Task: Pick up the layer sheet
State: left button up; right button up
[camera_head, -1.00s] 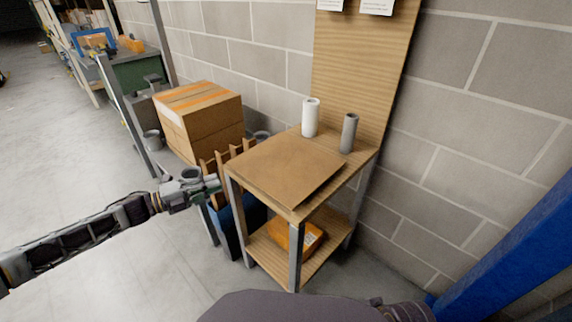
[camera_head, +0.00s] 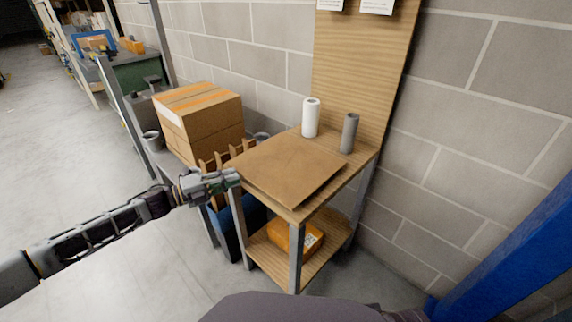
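The layer sheet (camera_head: 287,168) is a flat brown square lying on top of a small wooden table (camera_head: 358,172). One corner of the sheet reaches slightly past the table's front edge. My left gripper (camera_head: 236,178) is at the left corner of the table, right beside the sheet's left corner. Its fingertips are small and overlap the table edge, so I cannot tell whether they touch the sheet or how far they are open. My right gripper is not in view.
A white roll (camera_head: 311,118) and a grey roll (camera_head: 349,133) stand at the table's back. An orange package (camera_head: 292,238) lies on the lower shelf (camera_head: 268,254). A large cardboard box (camera_head: 200,120) and a blue bin (camera_head: 228,232) are to the left. A blue post (camera_head: 505,250) is at right.

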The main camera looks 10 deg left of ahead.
aim_at(245, 172)
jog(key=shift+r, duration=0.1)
pick_arm(q)
jog(key=shift+w+d, duration=0.1)
jog(key=shift+d, duration=0.05)
jog(key=shift+w+d, duration=0.25)
jog(key=shift+d, duration=0.1)
jog(key=shift+b+x, duration=0.45)
jog(key=shift+x, duration=0.35)
jog(key=shift+w+d, duration=0.3)
jog(key=shift+d, duration=0.2)
jog(key=shift+w+d, duration=0.35)
jog(key=shift+d, duration=0.15)
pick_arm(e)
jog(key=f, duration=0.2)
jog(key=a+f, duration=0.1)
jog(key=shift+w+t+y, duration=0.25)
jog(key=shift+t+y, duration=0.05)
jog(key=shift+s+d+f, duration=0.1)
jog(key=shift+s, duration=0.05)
